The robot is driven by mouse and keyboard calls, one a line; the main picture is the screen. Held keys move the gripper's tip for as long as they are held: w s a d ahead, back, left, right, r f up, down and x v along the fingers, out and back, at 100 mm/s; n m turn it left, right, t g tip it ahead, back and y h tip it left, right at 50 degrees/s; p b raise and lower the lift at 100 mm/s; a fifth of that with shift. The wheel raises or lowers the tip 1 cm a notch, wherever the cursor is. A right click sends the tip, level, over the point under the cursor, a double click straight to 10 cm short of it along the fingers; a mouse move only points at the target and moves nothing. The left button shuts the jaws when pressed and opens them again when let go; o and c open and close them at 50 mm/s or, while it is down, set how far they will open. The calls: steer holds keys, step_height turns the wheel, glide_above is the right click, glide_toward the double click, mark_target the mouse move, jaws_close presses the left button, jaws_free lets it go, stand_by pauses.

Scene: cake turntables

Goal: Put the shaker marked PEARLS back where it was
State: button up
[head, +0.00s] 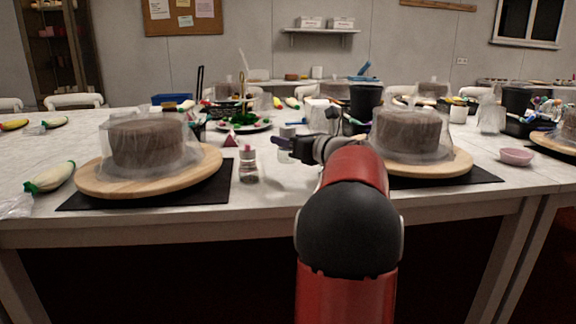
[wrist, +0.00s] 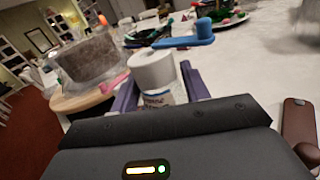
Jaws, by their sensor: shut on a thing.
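My gripper (head: 289,147) is over the table between the two nearest turntables, and its purple fingers (wrist: 160,95) are shut around a white-topped shaker (wrist: 153,70). In the head view the shaker (head: 287,134) is small and partly hidden by the gripper. Dark blue print shows low on it in the wrist view, but I cannot read it, so I cannot confirm PEARLS. I cannot tell whether its base touches the table.
A clear bottle with a pink cap (head: 248,166) stands left of my gripper. Wrapped cakes sit on the left turntable (head: 95,186) and right turntable (head: 450,163). A blue tool (wrist: 188,40) lies beyond the shaker in the wrist view. A pink bowl (head: 516,157) is far right.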

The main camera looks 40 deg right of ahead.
mark_target(296, 161)
steer(key=shift+f+b, duration=0.4)
steer(key=shift+f, duration=2.2)
steer(key=o, duration=1.1)
steer(key=s, duration=0.4)
steer(key=s+d, duration=0.1)
steer(key=s, duration=0.7)
steer(key=shift+d, duration=0.25)
steer(key=shift+a, duration=0.1)
